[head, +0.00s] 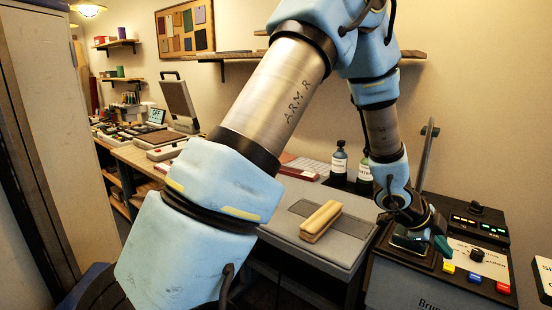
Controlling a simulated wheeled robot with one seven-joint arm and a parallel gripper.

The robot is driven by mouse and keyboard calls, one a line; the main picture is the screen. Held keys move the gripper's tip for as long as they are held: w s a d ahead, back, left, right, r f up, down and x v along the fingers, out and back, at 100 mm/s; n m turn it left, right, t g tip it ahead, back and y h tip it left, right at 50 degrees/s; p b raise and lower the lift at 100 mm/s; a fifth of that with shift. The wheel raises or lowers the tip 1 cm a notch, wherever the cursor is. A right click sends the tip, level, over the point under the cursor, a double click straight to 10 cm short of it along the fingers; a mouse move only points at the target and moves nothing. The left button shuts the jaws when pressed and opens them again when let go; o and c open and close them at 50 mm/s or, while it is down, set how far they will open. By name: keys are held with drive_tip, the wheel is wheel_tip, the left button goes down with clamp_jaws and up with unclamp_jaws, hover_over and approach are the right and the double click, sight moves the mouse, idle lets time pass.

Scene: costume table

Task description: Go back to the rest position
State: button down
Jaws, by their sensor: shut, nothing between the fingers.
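My gripper (441,243) is at the lower right, at the end of my blue and silver arm. It is shut and holds nothing. It points down and right, over or close to the front panel of a dark machine (420,285); I cannot tell whether it touches the panel. My arm crosses the middle of the view and hides part of the bench and the back wall.
The machine has coloured buttons (475,277) and an upright lever (427,155). A wall shelf (240,56) runs behind my arm. A cabinet (50,120) stands at left.

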drive_tip(key=w+a+r+n+t+y, duration=0.15)
drive_tip(key=w+a+n, duration=0.25)
drive_tip(key=a, duration=0.5)
drive_tip(key=w+a+r+n+t+y, duration=0.1)
drive_tip(key=w+a+n+t+y, duration=0.1)
drive_tip(key=w+a+n, duration=0.45)
drive_tip(key=w+a+r+n+t+y, duration=0.1)
drive_tip(key=w+a+r+n+y, duration=0.1)
drive_tip(key=a, duration=0.9)
drive_tip(key=s+a+r+n+g+y, duration=0.1)
drive_tip(key=s+a+n, duration=0.4)
drive_tip(key=a, duration=0.5)
drive_tip(key=s+a+r+n+g+y, duration=0.1)
drive_tip(key=s+a+n+g+y, duration=0.1)
drive_tip(key=s+a+n, duration=0.3)
drive_tip(key=a+n, duration=0.3)
drive_tip(key=a, duration=0.2)
drive_tip(key=shift+s, duration=0.4)
